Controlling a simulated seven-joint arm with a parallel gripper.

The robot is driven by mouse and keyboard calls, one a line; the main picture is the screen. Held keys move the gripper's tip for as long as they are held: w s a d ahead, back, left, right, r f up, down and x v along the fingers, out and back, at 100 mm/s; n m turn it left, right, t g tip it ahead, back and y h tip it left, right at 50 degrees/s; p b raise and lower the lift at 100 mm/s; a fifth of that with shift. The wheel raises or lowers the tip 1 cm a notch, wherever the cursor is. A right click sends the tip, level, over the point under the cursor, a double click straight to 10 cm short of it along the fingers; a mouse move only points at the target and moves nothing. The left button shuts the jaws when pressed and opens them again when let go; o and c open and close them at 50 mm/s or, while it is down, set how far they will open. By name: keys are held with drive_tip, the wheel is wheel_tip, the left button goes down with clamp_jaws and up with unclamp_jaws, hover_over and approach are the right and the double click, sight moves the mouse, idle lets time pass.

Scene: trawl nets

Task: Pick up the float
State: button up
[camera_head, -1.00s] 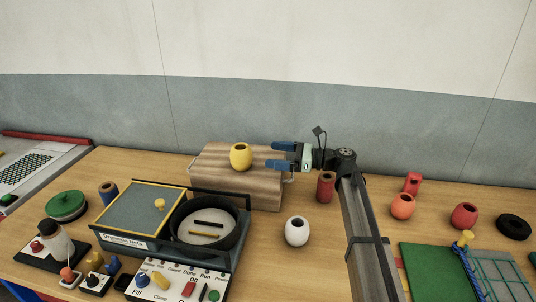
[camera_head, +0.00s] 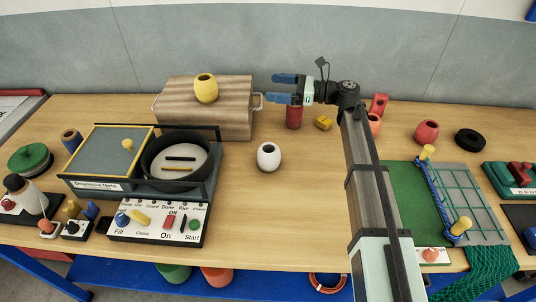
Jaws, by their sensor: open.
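A yellow, hollow barrel-shaped float (camera_head: 206,90) stands upright on the wooden box. A white float (camera_head: 269,157) stands on the table in front of the box. An orange float (camera_head: 375,122) is partly hidden behind my arm, and a red float (camera_head: 427,132) stands further right. My gripper (camera_head: 273,88) has blue fingers pointing left, open with nothing between them. It is right of the yellow float, with a clear gap, and appears above the dark red cylinder (camera_head: 294,118).
The wooden box (camera_head: 235,118) has metal side handles. A machine with a black round pan (camera_head: 147,165) and a control panel (camera_head: 160,222) stands front left. A green board with netting (camera_head: 470,195) lies right. A black ring (camera_head: 470,140) lies behind it. Table around the white float is clear.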

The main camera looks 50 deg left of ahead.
drive_tip(key=s+d+f+m+t, duration=0.1)
drive_tip(key=s+d+f+t, duration=0.15)
drive_tip(key=d, duration=0.95)
drive_tip(key=m+t, duration=0.1)
drive_tip(key=t, duration=0.1)
approach(269, 157)
wheel_tip(269, 157, up, 3)
drive_tip(key=w, duration=0.1)
drive_tip(key=f+t, duration=0.1)
drive_tip(key=d+f+t+h, duration=0.1)
drive_tip(key=shift+d+f+m, duration=0.1)
drive_tip(key=shift+f+m, duration=0.3)
drive_tip(key=shift+w+a+f+t, duration=0.1)
drive_tip(key=shift+w+a+t, duration=0.15)
drive_tip(key=shift+w, duration=0.05)
drive_tip(key=shift+a+f, duration=0.15)
drive_tip(key=shift+a, duration=0.25)
drive_tip(key=x, duration=1.2)
drive_tip(key=shift+s+a+f, duration=0.2)
drive_tip(key=shift+f, duration=0.15)
drive_tip(key=c, duration=1)
